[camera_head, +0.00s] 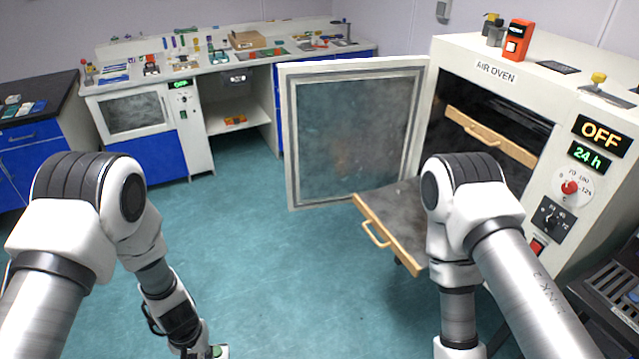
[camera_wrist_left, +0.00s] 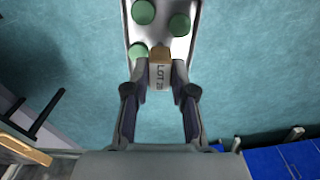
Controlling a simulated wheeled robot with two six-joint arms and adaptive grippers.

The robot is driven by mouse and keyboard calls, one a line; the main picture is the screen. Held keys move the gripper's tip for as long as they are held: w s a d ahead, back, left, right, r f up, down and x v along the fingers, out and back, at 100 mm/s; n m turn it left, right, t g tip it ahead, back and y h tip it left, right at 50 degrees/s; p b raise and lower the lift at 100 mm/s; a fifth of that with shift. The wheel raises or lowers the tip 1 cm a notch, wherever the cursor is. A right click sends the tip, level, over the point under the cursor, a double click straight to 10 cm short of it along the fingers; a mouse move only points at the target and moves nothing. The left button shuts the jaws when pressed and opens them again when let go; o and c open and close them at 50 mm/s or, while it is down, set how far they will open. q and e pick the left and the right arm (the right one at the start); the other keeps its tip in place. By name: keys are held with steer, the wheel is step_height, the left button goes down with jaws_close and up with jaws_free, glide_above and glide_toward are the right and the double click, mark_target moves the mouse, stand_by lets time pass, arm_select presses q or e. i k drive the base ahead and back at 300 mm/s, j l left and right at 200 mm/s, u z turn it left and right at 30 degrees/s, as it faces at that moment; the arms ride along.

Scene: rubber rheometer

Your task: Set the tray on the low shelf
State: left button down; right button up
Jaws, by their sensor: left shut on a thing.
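My left gripper (camera_wrist_left: 160,78) is shut on the tan end block, lettered "LOT", of a pale metal tray (camera_wrist_left: 186,48). Several green round discs lie on the tray, which is over the floor. In the head view only a green and white bit of the tray (camera_head: 220,351) shows at the bottom edge. The low shelf (camera_head: 395,208) of the air oven is pulled out, with a wooden front and handle; it looks bare where it shows, and my right arm hides part of it. The right gripper is out of view.
The oven door (camera_head: 355,130) stands wide open, left of the pulled-out shelf. An upper shelf with a wooden front (camera_head: 490,138) sits inside the air oven (camera_head: 500,55). A cluttered bench (camera_head: 215,65) stands at the back. The middle floor is clear.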

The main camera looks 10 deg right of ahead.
mark_target(390, 206)
steer(key=i+j+z, duration=0.2)
steer(key=z, duration=0.2)
steer(key=i+j+z, duration=0.5)
steer(key=j+z, duration=0.25)
steer(key=i+j+z, duration=0.2)
steer(key=z, duration=0.15)
steer(key=j+z, duration=0.4)
steer(key=j, duration=0.15)
steer(key=j+z, duration=0.35)
steer(key=j, duration=0.15)
steer(key=i, duration=0.05)
